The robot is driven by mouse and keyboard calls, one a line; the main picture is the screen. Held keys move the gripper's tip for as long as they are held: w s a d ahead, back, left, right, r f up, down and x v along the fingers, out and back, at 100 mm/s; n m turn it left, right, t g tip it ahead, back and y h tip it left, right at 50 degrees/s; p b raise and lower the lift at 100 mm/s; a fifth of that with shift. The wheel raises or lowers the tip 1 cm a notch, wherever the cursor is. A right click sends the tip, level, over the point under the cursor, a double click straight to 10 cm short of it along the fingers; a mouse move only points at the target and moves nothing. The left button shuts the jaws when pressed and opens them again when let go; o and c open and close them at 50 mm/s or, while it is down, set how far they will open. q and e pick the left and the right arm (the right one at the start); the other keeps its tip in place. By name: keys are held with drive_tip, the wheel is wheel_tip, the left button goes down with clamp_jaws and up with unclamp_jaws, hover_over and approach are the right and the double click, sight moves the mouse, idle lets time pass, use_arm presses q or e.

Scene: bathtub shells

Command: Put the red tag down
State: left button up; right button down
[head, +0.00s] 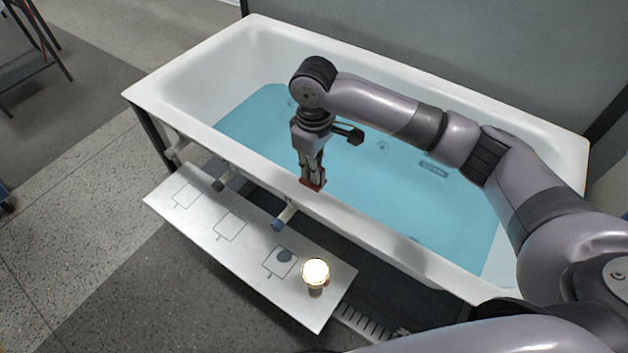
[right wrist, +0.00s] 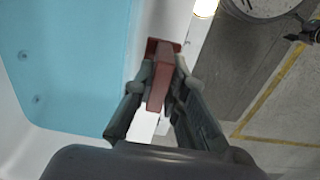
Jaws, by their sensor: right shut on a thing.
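The red tag (head: 313,185) is held between the fingertips of my right gripper (head: 312,176), above the front rim of the bathtub (head: 250,152). The right wrist view also shows the tag (right wrist: 160,82) upright between the two fingers, with its wider end beyond the tips. My right gripper is shut on it, and the fingers hide part of it. My left gripper is not in view.
A white board (head: 205,222) with outlined squares runs along the tub's front. A dark round spot (head: 285,255) lies on one outline, beside a lit lamp (head: 316,272). Several pegs, one blue-ended (head: 282,219), project from the tub's front. Blue water (head: 250,120) fills the tub.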

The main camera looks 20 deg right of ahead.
wheel_tip(320, 180, down, 5)
drive_tip(key=shift+f, duration=0.1)
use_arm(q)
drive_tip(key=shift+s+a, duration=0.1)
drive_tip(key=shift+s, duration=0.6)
use_arm(e)
drive_tip(key=shift+f, duration=0.2)
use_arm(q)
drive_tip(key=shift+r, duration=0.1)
use_arm(e)
drive_tip(key=shift+f, duration=0.1)
drive_tip(key=c, duration=1.6)
unclamp_jaws()
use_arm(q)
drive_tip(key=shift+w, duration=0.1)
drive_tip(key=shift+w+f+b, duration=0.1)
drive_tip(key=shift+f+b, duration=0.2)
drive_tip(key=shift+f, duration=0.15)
use_arm(e)
wheel_tip(320, 180, up, 12)
drive_tip(key=shift+r, duration=0.15)
